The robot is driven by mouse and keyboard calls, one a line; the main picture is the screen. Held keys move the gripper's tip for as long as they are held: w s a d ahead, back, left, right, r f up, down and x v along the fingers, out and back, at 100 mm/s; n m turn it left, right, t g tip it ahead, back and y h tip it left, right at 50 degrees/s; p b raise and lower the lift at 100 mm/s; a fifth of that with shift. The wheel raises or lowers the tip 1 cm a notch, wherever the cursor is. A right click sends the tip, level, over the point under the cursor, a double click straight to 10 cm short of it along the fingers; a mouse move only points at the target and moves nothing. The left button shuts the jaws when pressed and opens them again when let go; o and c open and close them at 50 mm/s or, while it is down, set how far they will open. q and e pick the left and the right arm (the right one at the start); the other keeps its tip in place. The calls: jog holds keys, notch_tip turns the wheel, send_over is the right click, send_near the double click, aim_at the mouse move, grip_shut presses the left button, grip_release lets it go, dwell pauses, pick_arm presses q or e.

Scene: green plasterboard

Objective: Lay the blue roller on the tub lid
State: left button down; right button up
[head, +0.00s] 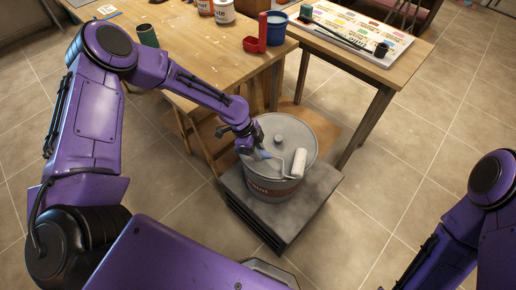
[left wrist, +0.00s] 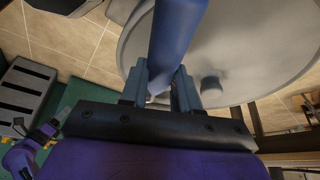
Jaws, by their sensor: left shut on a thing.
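The blue roller has a blue handle (left wrist: 178,32) and a white sleeve (head: 299,163). My left gripper (head: 257,148) is shut on its handle, over the front left part of the tub lid (head: 289,128). The sleeve shows at the lid's right front edge; whether the roller touches the lid I cannot tell. The lid is grey and round with a small knob (head: 278,140), on a grey tub (head: 272,190). In the left wrist view the gripper's fingers (left wrist: 160,92) pinch the handle, with the lid (left wrist: 255,45) behind. My right gripper is out of view.
The tub stands on a dark grey block (head: 315,208). Behind it, a wooden table (head: 195,50) holds a green cylinder (head: 147,35), a red holder (head: 262,38), a blue bucket (head: 277,28) and paint cans. A second table (head: 400,70) holds a colour chart. Tiled floor is clear at right.

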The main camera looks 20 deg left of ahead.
pick_arm(q)
jog(key=shift+w+f, duration=0.5)
jog(key=shift+w, duration=0.2)
jog(key=shift+s, duration=0.3)
jog(key=shift+w+f+b, duration=0.15)
jog(key=shift+f+b, duration=0.2)
jog(key=shift+f, duration=0.05)
jog(key=c, duration=0.8)
grip_release()
jog(key=shift+r, duration=0.1)
jog(key=shift+o, duration=0.2)
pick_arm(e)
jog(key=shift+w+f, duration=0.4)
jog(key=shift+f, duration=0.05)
pick_arm(q)
jog(key=shift+r, duration=0.1)
jog(key=v, duration=1)
jog(key=shift+a+r+b, duration=0.15)
jog(key=shift+r+b, duration=0.05)
jog(key=shift+b, duration=0.2)
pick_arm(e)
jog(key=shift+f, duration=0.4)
